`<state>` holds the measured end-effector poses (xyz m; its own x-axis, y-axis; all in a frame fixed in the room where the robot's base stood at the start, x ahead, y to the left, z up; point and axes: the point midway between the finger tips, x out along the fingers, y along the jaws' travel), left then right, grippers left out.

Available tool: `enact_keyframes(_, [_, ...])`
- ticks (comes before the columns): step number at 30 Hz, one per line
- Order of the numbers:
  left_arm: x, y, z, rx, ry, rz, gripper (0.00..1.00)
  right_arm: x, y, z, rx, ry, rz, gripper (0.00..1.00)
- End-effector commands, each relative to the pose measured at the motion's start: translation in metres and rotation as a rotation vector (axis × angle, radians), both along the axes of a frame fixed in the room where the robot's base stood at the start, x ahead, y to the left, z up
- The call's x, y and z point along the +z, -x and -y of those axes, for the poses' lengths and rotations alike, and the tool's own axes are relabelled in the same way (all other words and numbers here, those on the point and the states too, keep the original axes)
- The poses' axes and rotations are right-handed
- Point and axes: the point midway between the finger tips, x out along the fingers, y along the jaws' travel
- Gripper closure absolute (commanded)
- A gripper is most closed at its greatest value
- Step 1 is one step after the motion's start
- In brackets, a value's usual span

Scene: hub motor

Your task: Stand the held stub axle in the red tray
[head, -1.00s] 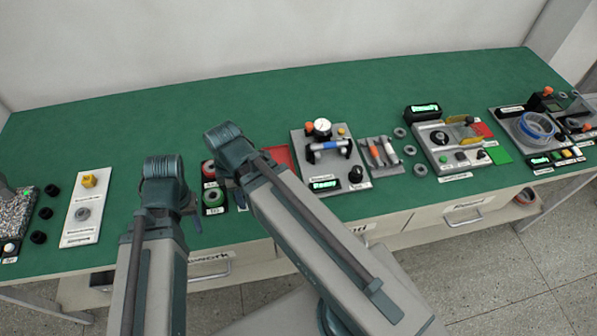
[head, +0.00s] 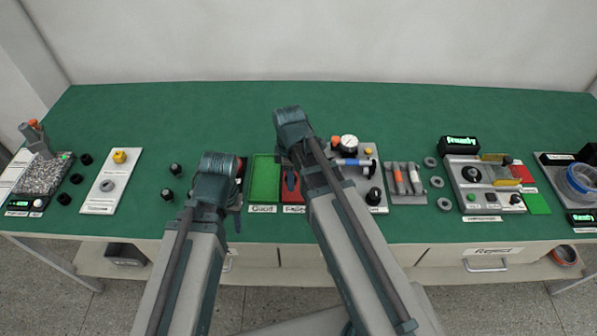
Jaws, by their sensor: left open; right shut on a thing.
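The red tray (head: 293,197) lies near the table's front, right of the green tray (head: 264,182). My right arm covers much of it. My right gripper (head: 291,184) shows only in part, over the red tray. The stub axle it holds is hidden from this view, so its tilt and height cannot be told. My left gripper (head: 236,220) is open, mostly hidden behind its own arm, near the table's front edge, left of the green tray.
Two small dark upright parts (head: 175,169) stand left of my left arm. A gauge fixture (head: 348,143) stands close right of my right arm. Beyond it are a slotted grey tray (head: 405,198), grey rings (head: 436,182) and a station (head: 484,172). The back of the table is clear.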

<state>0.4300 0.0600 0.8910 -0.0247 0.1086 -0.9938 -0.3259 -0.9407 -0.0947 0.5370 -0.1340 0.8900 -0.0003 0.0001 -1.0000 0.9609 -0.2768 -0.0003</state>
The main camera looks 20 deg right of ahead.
Motion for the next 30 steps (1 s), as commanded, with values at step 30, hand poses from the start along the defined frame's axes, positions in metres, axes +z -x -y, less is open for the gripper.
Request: enact_keyframes(30, [-0.044, 0.000, 0.000, 0.000, 0.000, 0.000, 0.50, -0.044, -0.056, 0.036, 0.001, 0.000, 0.000, 1.00])
